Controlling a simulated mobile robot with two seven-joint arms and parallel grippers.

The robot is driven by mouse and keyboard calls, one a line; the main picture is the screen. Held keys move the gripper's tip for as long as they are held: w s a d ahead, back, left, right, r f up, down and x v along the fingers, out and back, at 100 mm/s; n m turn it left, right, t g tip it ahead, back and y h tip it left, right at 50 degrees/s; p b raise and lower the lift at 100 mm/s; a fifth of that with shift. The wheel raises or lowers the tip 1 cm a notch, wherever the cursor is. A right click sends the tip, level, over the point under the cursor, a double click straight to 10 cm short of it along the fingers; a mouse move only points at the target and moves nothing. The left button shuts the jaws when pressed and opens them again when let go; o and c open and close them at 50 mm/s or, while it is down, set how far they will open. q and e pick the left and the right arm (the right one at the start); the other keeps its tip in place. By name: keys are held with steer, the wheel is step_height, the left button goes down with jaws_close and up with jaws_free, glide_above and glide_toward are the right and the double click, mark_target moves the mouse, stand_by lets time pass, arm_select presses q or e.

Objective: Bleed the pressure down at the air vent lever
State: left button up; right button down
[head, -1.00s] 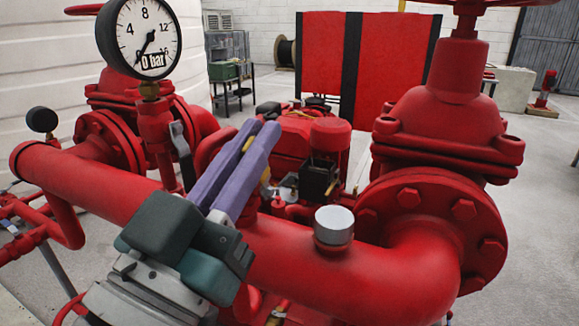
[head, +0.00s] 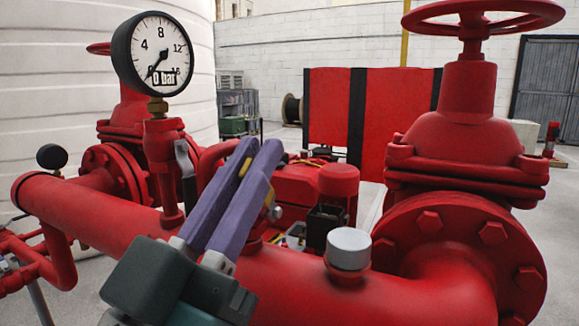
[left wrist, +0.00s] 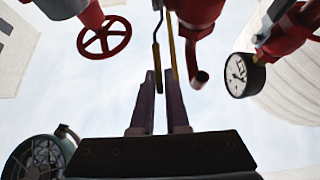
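My left gripper (head: 258,152) stands in front of the thick red pipe (head: 100,200), its two purple fingers pointing up with a narrow gap between them. A yellow bit shows between the fingers in the head view. In the left wrist view a thin dark bar (left wrist: 155,50) reaches down to the gap of the left gripper (left wrist: 160,76), and a yellow bar (left wrist: 173,50) runs beside it toward the right finger. Contact with either is unclear. The pressure gauge (head: 160,50) reads 0 bar. A grey lever (head: 184,160) hangs below it. My right gripper is out of view.
A grey-topped cap (head: 348,248) sits on the pipe right of my gripper. A large flanged red valve (head: 450,160) with a handwheel (head: 480,18) fills the right. A red engine (head: 295,185) stands behind. Another red handwheel (left wrist: 104,38) shows in the left wrist view.

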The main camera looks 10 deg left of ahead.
arm_select(q)
steer(key=o, duration=0.4)
steer(key=shift+c, duration=0.2)
steer(key=b+v, duration=0.2)
steer(key=v, duration=0.8)
steer(key=shift+b, duration=0.4)
steer(key=shift+r, duration=0.1)
